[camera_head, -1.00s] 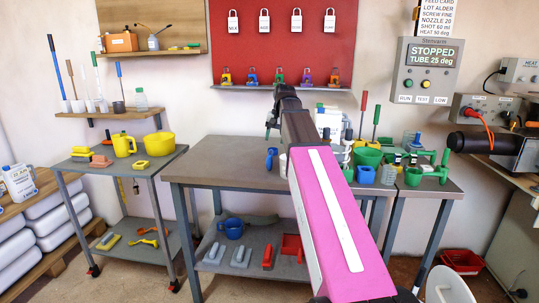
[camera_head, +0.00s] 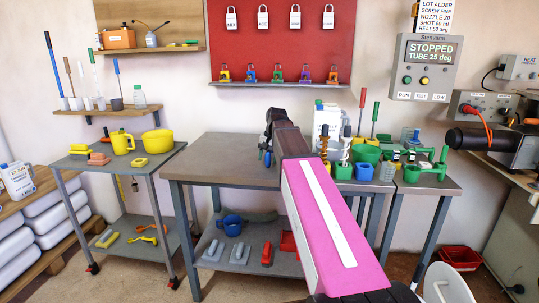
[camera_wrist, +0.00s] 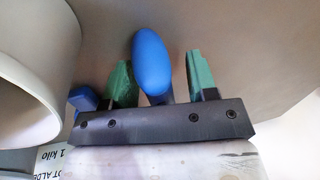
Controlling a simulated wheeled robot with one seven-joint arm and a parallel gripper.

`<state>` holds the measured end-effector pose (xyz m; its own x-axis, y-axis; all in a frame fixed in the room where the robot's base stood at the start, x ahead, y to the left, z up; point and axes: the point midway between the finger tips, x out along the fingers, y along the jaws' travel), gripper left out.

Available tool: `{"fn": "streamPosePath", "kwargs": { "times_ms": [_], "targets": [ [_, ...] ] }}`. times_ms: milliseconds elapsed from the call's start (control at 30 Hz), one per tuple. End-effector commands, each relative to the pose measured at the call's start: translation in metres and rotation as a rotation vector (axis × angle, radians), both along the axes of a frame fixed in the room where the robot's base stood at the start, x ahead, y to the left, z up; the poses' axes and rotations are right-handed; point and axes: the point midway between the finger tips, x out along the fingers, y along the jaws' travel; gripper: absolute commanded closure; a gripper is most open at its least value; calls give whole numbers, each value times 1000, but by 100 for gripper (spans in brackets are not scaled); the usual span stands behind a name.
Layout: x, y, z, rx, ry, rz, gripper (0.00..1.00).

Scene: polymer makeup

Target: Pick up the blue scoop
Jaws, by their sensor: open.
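The blue scoop shows in the wrist view as a rounded blue handle (camera_wrist: 151,62) standing between the two green fingers of my gripper (camera_wrist: 161,78). The fingers are open, with a gap visible on the handle's right side. The scoop's lower part is hidden behind the dark gripper bar. In the head view, my gripper (camera_head: 268,147) is low over the grey bench (camera_head: 222,157), left of the pink arm link. A small bit of blue (camera_head: 267,159) shows beside it; most of the scoop is hidden by the gripper.
In the wrist view, a large pale cylinder (camera_wrist: 35,70) is close on the left, and another blue piece (camera_wrist: 83,98) lies near the left finger. In the head view, a white container (camera_head: 327,125) and green and blue tubs (camera_head: 364,171) crowd the bench right of my arm.

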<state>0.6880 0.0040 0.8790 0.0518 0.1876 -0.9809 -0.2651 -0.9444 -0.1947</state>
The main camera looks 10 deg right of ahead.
Motion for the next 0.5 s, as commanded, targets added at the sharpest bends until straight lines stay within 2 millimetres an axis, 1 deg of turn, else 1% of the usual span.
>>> {"fn": "streamPosePath", "kwargs": {
  "times_ms": [67,233,267,300,367,400,500],
  "targets": [
    [0,1,-4,0,-1,0,47],
    [0,1,-3,0,-1,0,47],
    [0,1,-3,0,-1,0,54],
    [0,1,-3,0,-1,0,67],
    [0,1,-3,0,-1,0,86],
    [0,1,-3,0,-1,0,98],
    [0,1,-3,0,-1,0,98]
  ]
}}
